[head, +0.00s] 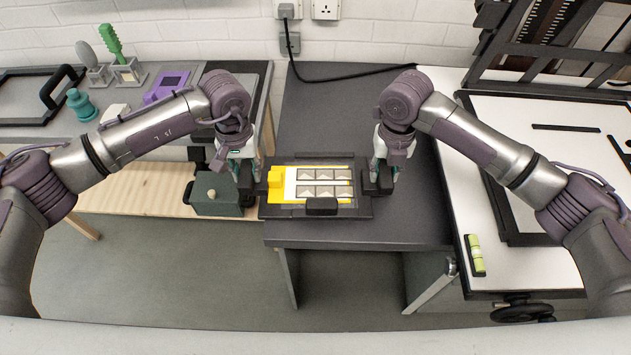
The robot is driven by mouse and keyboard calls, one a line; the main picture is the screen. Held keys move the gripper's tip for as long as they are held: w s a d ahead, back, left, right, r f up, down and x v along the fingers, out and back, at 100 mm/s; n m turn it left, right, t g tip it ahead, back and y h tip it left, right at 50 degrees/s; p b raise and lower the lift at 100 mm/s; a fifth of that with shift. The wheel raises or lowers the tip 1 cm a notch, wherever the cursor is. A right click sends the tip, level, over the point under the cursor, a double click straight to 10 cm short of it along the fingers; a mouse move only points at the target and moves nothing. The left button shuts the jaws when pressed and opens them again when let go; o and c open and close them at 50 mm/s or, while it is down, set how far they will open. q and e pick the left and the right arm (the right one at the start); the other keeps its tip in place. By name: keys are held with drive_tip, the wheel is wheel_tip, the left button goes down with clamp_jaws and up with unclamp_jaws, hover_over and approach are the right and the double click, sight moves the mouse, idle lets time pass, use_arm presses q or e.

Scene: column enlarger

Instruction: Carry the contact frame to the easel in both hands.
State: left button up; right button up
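The contact frame (300,211) is a dark flat frame with a yellow and white inside, rows of pale raised pieces and a black block at its front edge. It appears level, on or just above the dark middle table; I cannot tell if it touches. My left gripper (262,183) is at its left side and my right gripper (377,182) at its right side, both pointing down. The fingertips meet dark parts at the frame's sides, and their closure is hard to make out. A black easel-like frame (514,238) lies on the white board at the right, partly behind my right arm.
A green box (215,193) with a pale knob stands just left of the frame. The white board (458,200) carries a green-yellow level (474,255) near its front. The enlarger column (555,30) rises at the back right. The middle table (320,115) is clear behind the frame.

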use_arm(q)
clamp_jaws()
use_arm(e)
clamp_jaws()
use_arm(q)
drive_tip(key=shift+r, duration=0.1)
use_arm(e)
drive_tip(key=shift+r, duration=0.1)
